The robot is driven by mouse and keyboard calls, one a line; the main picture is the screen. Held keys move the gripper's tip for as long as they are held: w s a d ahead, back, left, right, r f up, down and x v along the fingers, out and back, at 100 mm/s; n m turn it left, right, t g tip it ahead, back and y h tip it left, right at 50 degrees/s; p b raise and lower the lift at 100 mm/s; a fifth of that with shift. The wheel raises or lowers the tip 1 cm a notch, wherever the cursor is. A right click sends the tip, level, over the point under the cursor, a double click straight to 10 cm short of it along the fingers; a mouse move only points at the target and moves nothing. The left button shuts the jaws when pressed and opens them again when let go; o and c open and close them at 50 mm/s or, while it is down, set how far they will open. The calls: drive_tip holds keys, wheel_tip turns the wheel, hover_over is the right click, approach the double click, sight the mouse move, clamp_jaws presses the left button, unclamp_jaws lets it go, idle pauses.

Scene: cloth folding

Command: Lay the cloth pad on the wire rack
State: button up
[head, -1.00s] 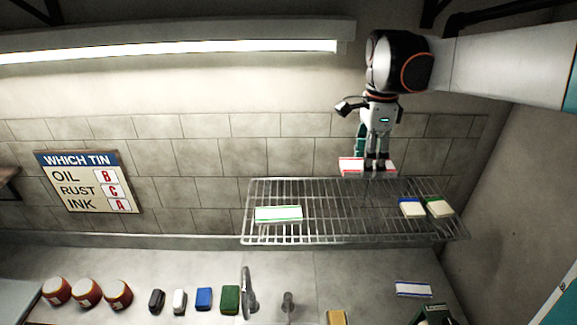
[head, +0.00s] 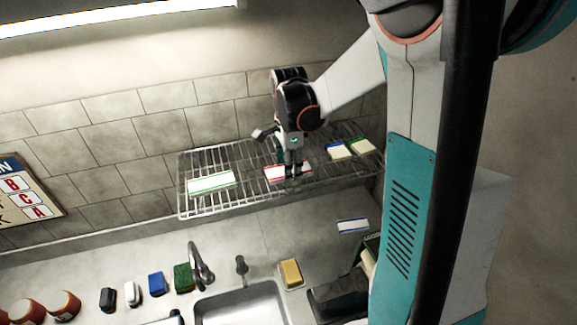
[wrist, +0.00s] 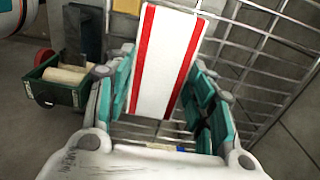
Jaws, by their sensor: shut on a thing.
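The cloth pad (head: 275,174) is white with red stripes along its edges. My gripper (head: 293,174) points down and is shut on it, and the fingers hide part of the pad. In the head view the pad appears at the middle of the wire rack (head: 252,161), at or just above its bars; I cannot tell whether it touches. In the wrist view the pad (wrist: 165,55) sits between the teal fingers of my gripper (wrist: 163,95), and bare bars of the rack (wrist: 268,52) show beside it.
A green-edged pad (head: 211,184) lies on the rack's left part; two small pads, blue (head: 340,151) and green (head: 363,147), lie at the right. Below are a blue-edged pad (head: 353,226), a yellow sponge (head: 291,272), a faucet (head: 199,266) and a sink (head: 240,306).

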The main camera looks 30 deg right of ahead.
drive_tip(key=shift+f, duration=0.3)
drive_tip(key=shift+f, duration=0.15)
drive_tip(key=o, duration=1)
drive_tip(key=shift+o, duration=0.2)
wheel_tip(320, 180, up, 12)
drive_tip(key=shift+r, duration=0.2)
